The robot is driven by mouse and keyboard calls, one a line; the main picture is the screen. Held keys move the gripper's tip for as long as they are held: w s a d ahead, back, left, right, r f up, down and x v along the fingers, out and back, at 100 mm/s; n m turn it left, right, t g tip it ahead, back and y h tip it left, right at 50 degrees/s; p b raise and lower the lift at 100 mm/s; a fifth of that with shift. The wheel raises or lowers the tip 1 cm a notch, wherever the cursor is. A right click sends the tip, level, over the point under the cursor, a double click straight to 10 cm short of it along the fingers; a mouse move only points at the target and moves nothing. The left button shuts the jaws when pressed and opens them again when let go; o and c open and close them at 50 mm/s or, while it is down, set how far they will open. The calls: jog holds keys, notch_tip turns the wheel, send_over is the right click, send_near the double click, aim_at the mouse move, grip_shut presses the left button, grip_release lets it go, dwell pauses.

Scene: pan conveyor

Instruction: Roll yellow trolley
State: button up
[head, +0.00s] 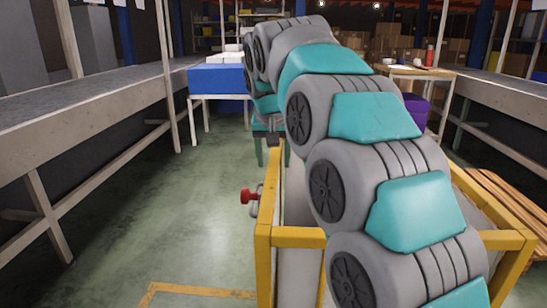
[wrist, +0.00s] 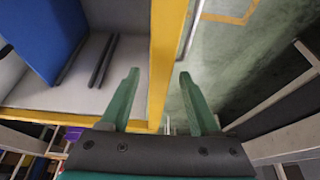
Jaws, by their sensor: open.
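A yellow-framed piece, which I take to be the trolley, stands close in front of me in the head view, with its rail (head: 298,237) at the near end. My arm crosses over it and hides much of its middle. In the wrist view a yellow rail (wrist: 166,45) runs along the edge of a pale surface. My gripper (wrist: 157,74) is open, with green fingers apart and nothing held. The rail shows between and beyond the fingertips; I cannot tell whether they touch it.
A red knob (head: 249,196) sticks out at the frame's left. Long grey benches (head: 95,95) line the left side. A blue box (head: 216,79) rests on a white table behind. A wooden pallet (head: 498,200) lies at right. Green floor (head: 150,215) is clear at left.

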grip_shut()
dwell(0.5)
dwell(0.9)
